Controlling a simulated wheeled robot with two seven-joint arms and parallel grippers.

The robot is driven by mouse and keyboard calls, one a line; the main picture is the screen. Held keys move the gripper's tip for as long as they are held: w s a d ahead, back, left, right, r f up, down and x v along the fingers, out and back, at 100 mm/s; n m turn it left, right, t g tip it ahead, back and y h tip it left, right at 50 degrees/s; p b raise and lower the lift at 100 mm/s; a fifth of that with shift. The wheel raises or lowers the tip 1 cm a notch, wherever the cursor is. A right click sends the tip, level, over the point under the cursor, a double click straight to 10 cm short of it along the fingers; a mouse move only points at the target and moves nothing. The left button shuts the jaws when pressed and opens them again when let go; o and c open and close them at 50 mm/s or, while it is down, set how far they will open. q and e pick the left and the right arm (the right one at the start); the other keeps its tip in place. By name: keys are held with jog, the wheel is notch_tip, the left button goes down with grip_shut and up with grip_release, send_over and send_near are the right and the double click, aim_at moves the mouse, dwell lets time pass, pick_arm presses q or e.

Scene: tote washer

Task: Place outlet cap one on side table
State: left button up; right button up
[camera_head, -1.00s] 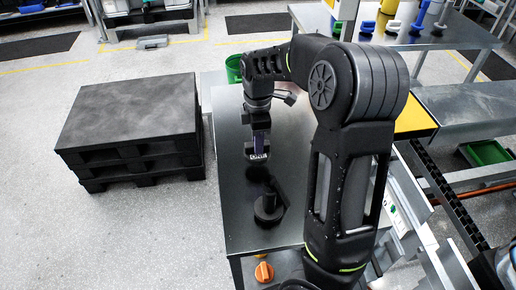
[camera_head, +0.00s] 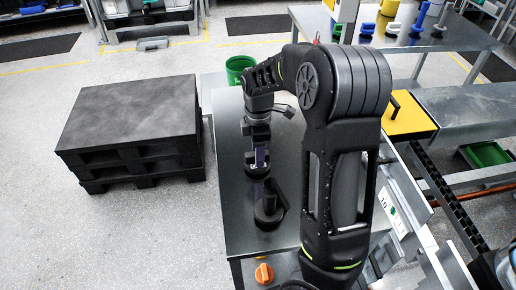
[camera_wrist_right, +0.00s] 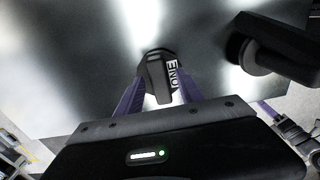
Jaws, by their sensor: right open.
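Outlet cap one (camera_head: 257,171) is a black cap with a white label, on or just above the grey side table (camera_head: 232,222). In the right wrist view the cap (camera_wrist_right: 157,72) stands between purple fingers, its label reading ONE. My right gripper (camera_head: 261,157) reaches down over it and is open, the fingers on either side of the cap's handle. Whether they still touch it I cannot tell. A second black cap with an upright handle (camera_head: 268,208) stands on the table nearer to me, and shows at the upper right of the wrist view (camera_wrist_right: 258,52).
A green bin (camera_head: 238,68) stands beyond the table. A stack of black pallets (camera_head: 130,130) is on the left. A yellow block with a black handle (camera_head: 408,118) and a conveyor frame lie to the right. An orange knob (camera_head: 264,272) is at the table's near end.

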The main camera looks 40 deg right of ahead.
notch_tip(320, 180, up, 12)
jog(key=b, duration=0.1)
dwell(0.5)
dwell(0.5)
